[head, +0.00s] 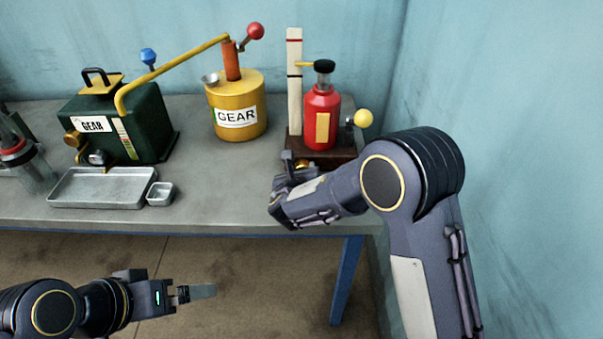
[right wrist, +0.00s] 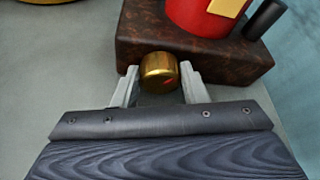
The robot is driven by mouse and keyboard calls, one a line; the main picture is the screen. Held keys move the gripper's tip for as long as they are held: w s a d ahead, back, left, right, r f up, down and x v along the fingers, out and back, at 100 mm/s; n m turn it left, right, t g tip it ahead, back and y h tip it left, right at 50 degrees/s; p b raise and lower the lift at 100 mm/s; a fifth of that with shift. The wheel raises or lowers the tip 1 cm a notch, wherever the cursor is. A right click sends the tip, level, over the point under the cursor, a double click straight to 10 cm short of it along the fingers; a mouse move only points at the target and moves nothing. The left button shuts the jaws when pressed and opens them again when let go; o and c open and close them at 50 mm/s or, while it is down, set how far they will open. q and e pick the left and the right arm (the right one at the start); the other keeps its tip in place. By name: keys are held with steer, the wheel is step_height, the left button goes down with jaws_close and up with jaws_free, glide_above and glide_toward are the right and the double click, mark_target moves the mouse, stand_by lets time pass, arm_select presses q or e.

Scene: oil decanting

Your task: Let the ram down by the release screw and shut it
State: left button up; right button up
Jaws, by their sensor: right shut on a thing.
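The red jack (head: 321,118) stands upright on a dark brown base (head: 345,152) at the right of the bench. Its ram (head: 323,78) shows above the red body with a black cap on top. A yellow pointer (head: 306,64) reaches from the cap to a pale marked post (head: 294,90). My right gripper (right wrist: 158,85) is shut on the screw, a finger on each side. My left gripper (head: 196,292) is apart from the bench, low in the head view; its finger gap is unclear.
A yellow GEAR can (head: 237,108) with a pump handle and a green GEAR box (head: 140,118) stand to the left. A metal tray (head: 75,201) and small dish (head: 160,193) lie near the front edge. A yellow ball (head: 363,118) sits right of the jack.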

steer(key=m+y+b, duration=0.1)
steer(key=m+b, duration=0.1)
steer(key=b, duration=0.5)
steer(key=m+y+b, duration=0.2)
steer(key=b, duration=0.4)
steer(key=m+y+b, duration=0.1)
steer(key=m+b, duration=0.1)
steer(key=b, duration=0.5)
steer(key=shift+d+f+m+y+b, duration=0.35)
steer(key=shift+d+f+m+y, duration=0.05)
steer(key=shift+r+m+t+y+b, duration=0.2)
steer(key=shift+m+t+y+b, duration=0.15)
steer(key=shift+b, duration=0.6)
steer(key=o, duration=1)
steer(key=shift+d, duration=0.1)
